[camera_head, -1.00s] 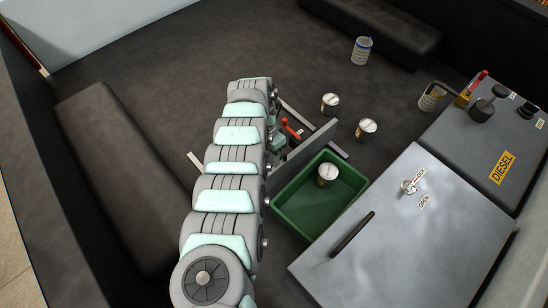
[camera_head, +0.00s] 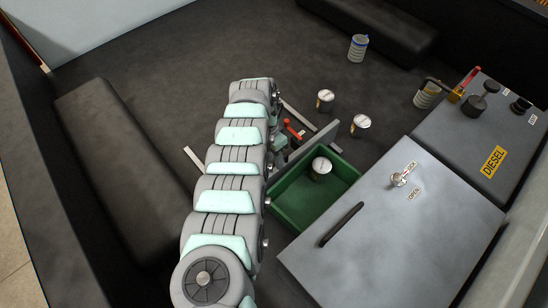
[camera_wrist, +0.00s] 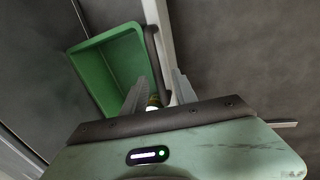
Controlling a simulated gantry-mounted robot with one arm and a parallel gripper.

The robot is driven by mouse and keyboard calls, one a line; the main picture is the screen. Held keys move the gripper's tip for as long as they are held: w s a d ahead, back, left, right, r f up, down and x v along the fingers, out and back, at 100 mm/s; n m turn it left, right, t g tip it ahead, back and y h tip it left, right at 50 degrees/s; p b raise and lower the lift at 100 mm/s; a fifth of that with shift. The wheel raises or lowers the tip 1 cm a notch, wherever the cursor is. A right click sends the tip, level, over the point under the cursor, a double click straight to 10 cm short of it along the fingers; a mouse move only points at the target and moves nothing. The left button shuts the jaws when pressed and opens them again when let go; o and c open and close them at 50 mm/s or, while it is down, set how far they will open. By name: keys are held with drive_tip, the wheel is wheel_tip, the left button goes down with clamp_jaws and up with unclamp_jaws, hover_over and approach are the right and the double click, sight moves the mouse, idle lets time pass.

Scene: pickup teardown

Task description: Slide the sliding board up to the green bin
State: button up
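The sliding board (camera_head: 330,130) is a grey upright panel on floor rails, on the upper-left side of the green bin (camera_head: 280,214). The arm hides its near end. The bin holds a white-topped can (camera_head: 320,168). In the wrist view the board (camera_wrist: 158,12) is a pale strip with a dark bar handle (camera_wrist: 153,55), right beside the bin (camera_wrist: 88,80). My gripper (camera_wrist: 160,80) has its two fingers apart, one on each side of the handle, with gaps visible. Contact is unclear. The arm hides the gripper in the head view.
A grey cabinet (camera_head: 430,225) with a black handle stands right of the bin. Two cans (camera_head: 326,100) (camera_head: 360,125) stand behind it. A red-handled part (camera_head: 292,130) is by the board. Dark long blocks (camera_head: 120,170) (camera_head: 375,25) lie left and at the back. Open floor (camera_head: 170,65) lies behind.

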wheel_tip(320, 180, up, 11)
drive_tip(key=w+a+b, duration=0.1)
drive_tip(key=b, duration=0.1)
drive_tip(key=shift+w+a+f, duration=0.2)
drive_tip(key=shift+w+a, duration=0.05)
drive_tip(key=shift+f, duration=0.1)
drive_tip(key=f, duration=0.3)
drive_tip(key=s+d+f+p, duration=0.1)
drive_tip(key=f, duration=0.2)
drive_tip(key=f+p, duration=0.1)
drive_tip(key=f, duration=0.3)
drive_tip(key=shift+s+d, duration=0.25)
drive_tip(key=shift+d, duration=0.05)
drive_tip(key=shift+f, duration=0.3)
drive_tip(key=shift+w+a+r, duration=0.1)
drive_tip(key=shift+w+a, duration=0.3)
drive_tip(key=shift+w+d, duration=0.1)
